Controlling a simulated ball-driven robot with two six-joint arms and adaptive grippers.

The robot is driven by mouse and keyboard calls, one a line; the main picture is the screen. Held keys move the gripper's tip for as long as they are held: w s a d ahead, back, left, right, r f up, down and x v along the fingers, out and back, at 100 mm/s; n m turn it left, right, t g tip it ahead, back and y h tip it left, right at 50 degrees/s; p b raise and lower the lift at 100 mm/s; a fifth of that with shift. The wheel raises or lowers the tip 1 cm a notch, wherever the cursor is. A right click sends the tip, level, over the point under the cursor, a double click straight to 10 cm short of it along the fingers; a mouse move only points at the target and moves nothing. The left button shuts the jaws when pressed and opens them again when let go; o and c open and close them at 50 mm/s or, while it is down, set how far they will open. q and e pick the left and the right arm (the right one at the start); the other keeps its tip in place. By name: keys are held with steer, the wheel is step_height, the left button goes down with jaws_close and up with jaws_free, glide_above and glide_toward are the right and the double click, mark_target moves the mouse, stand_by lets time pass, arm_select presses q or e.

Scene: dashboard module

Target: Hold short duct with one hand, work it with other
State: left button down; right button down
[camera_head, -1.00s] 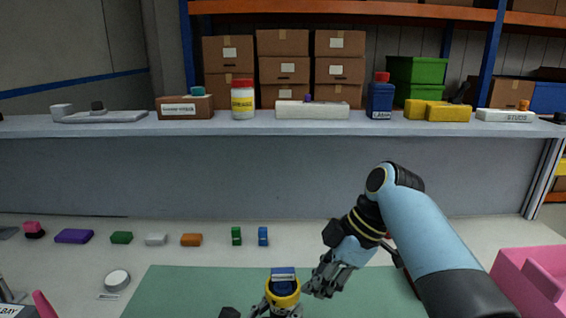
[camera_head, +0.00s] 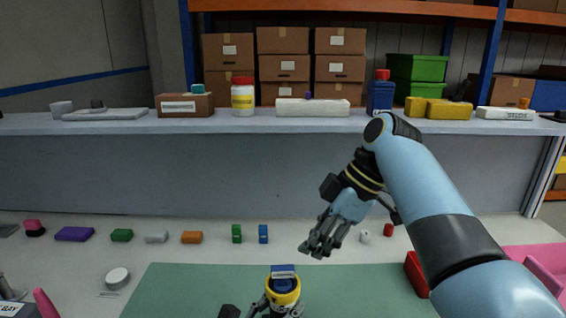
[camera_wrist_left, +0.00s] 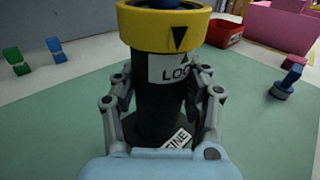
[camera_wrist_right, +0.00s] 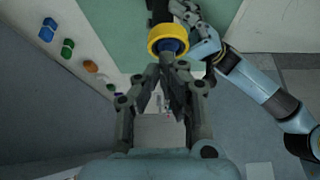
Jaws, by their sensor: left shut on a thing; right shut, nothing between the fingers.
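The short duct (camera_wrist_left: 160,95) is a black upright cylinder with a yellow collar (camera_wrist_left: 165,28) and a blue top (camera_head: 283,271). A white label on its body starts "LOC". The collar's black triangle sits slightly left of the triangle on the body label. My left gripper (camera_head: 278,308) is shut around the duct's body, a finger on each side. My right gripper (camera_head: 312,249) is shut and empty, above and apart from the duct. In the right wrist view the collar (camera_wrist_right: 168,33) shows just beyond its fingertips (camera_wrist_right: 168,66).
A green mat (camera_head: 190,290) covers the table's front. Small blocks stand in a row behind it, among them a green one (camera_head: 236,233) and a blue one (camera_head: 263,234). A red bin (camera_head: 416,273) and a pink bin (camera_head: 535,258) are at right. A long shelf (camera_head: 420,128) runs behind.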

step_height(320, 180, down, 7)
stand_by(0.5)
steer(key=shift+s+a, duration=0.25)
steer(key=shift+a, duration=0.35)
stand_by(0.7)
steer(key=shift+s, duration=0.35)
arm_select(q)
steer(key=shift+d, duration=0.15)
arm_select(e)
steer(key=shift+s+a, duration=0.1)
steer(key=shift+s, duration=0.4)
steer(key=shift+d, duration=0.2)
glide_toward(299, 292)
steer(key=shift+w+a, duration=0.2)
steer(key=shift+a, duration=0.95)
